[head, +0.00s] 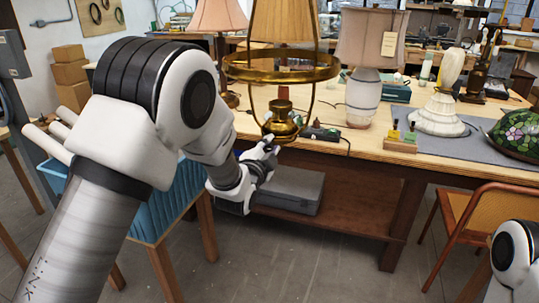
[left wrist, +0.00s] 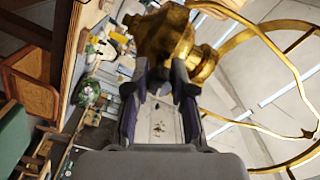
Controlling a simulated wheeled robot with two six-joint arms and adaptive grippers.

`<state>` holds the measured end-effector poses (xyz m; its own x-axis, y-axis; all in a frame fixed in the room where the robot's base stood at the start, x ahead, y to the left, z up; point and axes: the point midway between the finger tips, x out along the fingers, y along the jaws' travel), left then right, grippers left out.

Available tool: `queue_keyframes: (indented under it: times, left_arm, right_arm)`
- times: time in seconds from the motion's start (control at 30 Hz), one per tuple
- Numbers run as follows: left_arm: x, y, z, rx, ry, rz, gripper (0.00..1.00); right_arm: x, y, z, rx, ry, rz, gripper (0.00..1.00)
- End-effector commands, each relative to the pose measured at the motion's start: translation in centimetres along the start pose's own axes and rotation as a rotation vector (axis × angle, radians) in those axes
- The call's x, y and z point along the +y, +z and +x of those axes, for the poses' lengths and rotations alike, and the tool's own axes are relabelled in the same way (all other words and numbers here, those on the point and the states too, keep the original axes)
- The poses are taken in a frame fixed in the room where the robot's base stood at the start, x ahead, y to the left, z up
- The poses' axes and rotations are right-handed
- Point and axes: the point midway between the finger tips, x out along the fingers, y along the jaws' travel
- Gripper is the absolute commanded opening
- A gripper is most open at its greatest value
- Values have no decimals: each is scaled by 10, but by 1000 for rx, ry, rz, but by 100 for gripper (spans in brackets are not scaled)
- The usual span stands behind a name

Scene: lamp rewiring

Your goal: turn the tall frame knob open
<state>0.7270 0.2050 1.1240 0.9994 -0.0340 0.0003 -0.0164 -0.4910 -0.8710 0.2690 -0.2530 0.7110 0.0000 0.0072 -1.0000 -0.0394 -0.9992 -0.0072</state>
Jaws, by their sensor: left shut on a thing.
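The tall frame (head: 313,85) is a brass lamp frame with a wide ring and a rounded brass body (head: 283,122) low in its middle, near the front edge of the workbench. My left gripper (head: 270,144) is at the underside of that body, coming from the front left. In the left wrist view the brass body (left wrist: 165,35) fills the top centre, right at the fingertips of my left gripper (left wrist: 160,84). The gripper is shut on the knob, which is mostly hidden by the fingers. My right gripper is out of view.
On the workbench (head: 455,150), a white ceramic lamp (head: 363,95), a small wooden block with green and yellow pieces (head: 401,138) and a stained-glass shade (head: 520,138) stand to the right. A grey case (head: 290,190) lies on the lower shelf. An orange chair (head: 480,225) stands at right.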

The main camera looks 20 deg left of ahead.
Motion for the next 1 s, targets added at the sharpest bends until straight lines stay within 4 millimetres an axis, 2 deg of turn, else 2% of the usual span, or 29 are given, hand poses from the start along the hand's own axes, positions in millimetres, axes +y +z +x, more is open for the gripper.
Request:
queue_keyframes:
  times: [0.1, 0.4, 0.9, 0.93, 1.0]
  left_arm:
    - [3, 1, 0, 0, 0, 76, 0]
    - [2, 1, 0, -1, 1, 193, 0]
    - [1, 0, 0, 0, 1, 216, 0]
    - [1, 0, 0, 0, 1, 216, 27]
    - [1, 0, 0, 0, 1, 215, 50]
  right_arm:
    - [0, 0, 10, 0, 0, 0, 40]
    - [0, 0, 18, 0, 0, 0, 40]
    - [0, 0, 19, 0, 0, 0, 40]
    - [0, 0, 19, 0, 0, 0, 40]
    - [0, 0, 19, 0, 0, 0, 40]
